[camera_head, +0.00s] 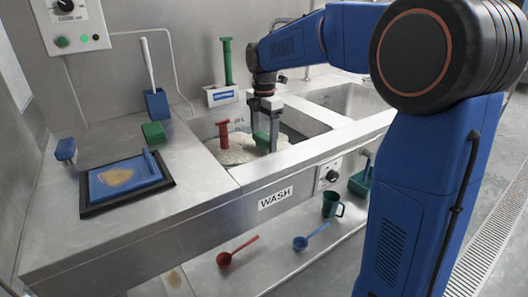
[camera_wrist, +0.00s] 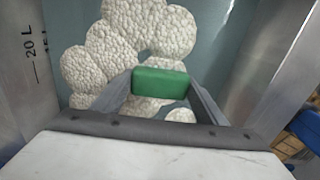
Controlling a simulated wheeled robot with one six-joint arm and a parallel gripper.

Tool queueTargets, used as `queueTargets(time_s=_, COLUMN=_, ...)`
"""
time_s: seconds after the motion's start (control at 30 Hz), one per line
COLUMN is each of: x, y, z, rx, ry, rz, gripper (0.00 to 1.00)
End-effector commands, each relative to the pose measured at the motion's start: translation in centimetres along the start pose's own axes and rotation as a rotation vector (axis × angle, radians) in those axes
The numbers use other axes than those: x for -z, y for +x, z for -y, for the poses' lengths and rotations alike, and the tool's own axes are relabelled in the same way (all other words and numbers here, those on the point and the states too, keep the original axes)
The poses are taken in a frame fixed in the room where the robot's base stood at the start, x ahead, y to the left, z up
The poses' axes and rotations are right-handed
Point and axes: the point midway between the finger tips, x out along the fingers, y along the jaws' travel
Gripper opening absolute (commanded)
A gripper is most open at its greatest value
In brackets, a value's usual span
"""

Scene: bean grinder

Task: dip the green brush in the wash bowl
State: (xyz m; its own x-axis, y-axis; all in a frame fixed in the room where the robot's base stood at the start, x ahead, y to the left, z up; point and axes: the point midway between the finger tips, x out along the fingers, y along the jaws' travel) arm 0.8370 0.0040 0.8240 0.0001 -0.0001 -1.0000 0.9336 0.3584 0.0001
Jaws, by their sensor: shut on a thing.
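My gripper (camera_head: 264,130) points down into the wash bowl, the foam-filled basin above the WASH label. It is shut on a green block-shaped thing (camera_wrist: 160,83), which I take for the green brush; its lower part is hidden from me. The wash bowl's grey wall (camera_wrist: 215,60) shows in the wrist view. Pale lumpy foam (camera_wrist: 165,30) lies below and around the held green thing. I cannot tell whether the green thing touches the foam.
A red T-topped tool (camera_head: 223,132) stands in the foam left of my gripper. A tall green T-topped tool (camera_head: 227,62) stands behind the basin by a white holder (camera_head: 221,96). Another basin (camera_head: 350,99) is at right.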

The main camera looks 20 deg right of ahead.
Motion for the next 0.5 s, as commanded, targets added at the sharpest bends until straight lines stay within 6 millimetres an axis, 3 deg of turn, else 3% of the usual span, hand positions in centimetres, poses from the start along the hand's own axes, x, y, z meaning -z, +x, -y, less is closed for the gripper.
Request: queueTargets(time_s=0.5, x=0.0, y=-4.2, z=-0.1, rx=-0.001, ry=0.000, rz=0.000, gripper=0.48)
